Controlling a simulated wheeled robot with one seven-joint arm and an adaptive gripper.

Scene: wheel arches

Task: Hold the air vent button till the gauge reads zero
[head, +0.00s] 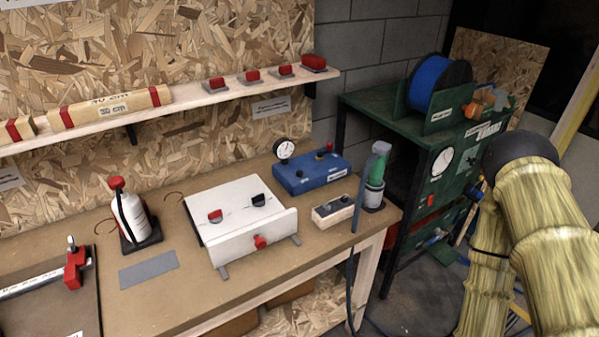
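A green metal cabinet (408,118) stands at the right of the bench and carries a round white gauge (442,161) on its front. A small red part (430,200) sits below that gauge; I cannot tell whether it is a button. A second white gauge (284,148) stands at the back left of a blue box (312,174) on the bench, which has a red knob or button (329,147) on top. The needle readings and labels are too small to read. My arm, in a yellowish sleeve, bends at the right; my gripper is not visible.
The wooden bench (190,295) holds a white box (245,215) with red and black knobs, a white bottle (130,212), a small switch block (333,210) and a green-topped tool (376,175). A blue reel (438,82) sits on the cabinet. A shelf (215,96) runs above.

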